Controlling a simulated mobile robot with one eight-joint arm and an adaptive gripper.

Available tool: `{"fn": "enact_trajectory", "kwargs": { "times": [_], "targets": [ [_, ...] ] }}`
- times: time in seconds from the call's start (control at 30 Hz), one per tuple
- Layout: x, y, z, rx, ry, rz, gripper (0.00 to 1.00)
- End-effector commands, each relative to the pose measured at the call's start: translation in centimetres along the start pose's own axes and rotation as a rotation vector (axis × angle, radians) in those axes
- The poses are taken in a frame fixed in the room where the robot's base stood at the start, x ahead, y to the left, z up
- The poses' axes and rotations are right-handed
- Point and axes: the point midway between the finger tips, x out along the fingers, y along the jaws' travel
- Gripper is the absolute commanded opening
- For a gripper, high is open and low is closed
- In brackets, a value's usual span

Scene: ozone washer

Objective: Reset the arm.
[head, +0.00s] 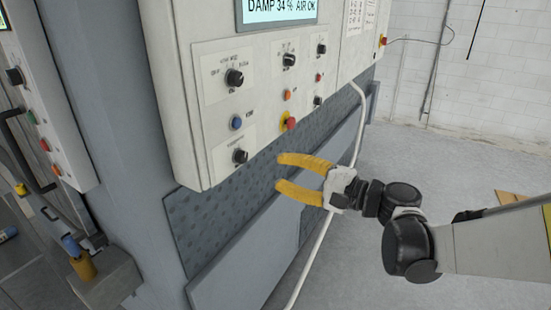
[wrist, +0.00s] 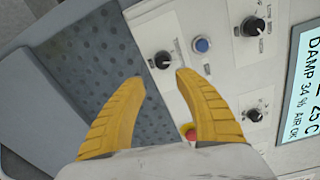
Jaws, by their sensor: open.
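My gripper (head: 278,173) has two yellow fingers spread apart with nothing between them. In the head view it stands in front of the lower edge of a white control panel, close to its knobs and buttons. In the wrist view my gripper (wrist: 161,78) is open toward the blue-grey dimpled plate and the panel's edge. My arm reaches in from the right side of the head view. The control panel (head: 215,140) carries black knobs, a blue button (head: 236,123) and a red button with a yellow base (head: 289,123). The red button (wrist: 190,132) is partly hidden by the right finger in the wrist view.
A display (head: 278,10) reads "DAMP 34 % AIR OK". A pale hose (head: 322,232) runs down behind my gripper. Another panel with a handle (head: 28,150) stands at the left. Open grey floor (head: 440,160) lies at the right, before a white brick wall (head: 480,80).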

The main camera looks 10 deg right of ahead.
Motion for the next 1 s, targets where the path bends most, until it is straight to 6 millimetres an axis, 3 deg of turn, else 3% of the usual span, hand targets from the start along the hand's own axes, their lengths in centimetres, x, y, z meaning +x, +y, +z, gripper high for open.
{"fn": "enact_trajectory", "kwargs": {
  "times": [0.17,0.27,0.4,0.5,0.6,0.73,1.0],
  "targets": [
    [-0.5,3.9,2.8,-0.143,0.028,0.213,0.39],
    [-2.5,7.7,4.8,-0.305,0.051,0.423,0.39],
    [-7.5,12.7,6.4,-0.573,0.075,0.724,0.39],
    [-11.6,15.0,6.8,-0.764,0.082,0.912,0.39],
    [-15.1,16.2,6.6,-0.925,0.085,1.059,0.39],
    [-18.1,16.8,6.3,-1.064,0.086,1.178,0.39],
    [-19.3,16.7,6.0,-1.124,0.086,1.230,0.39]
  ]
}}
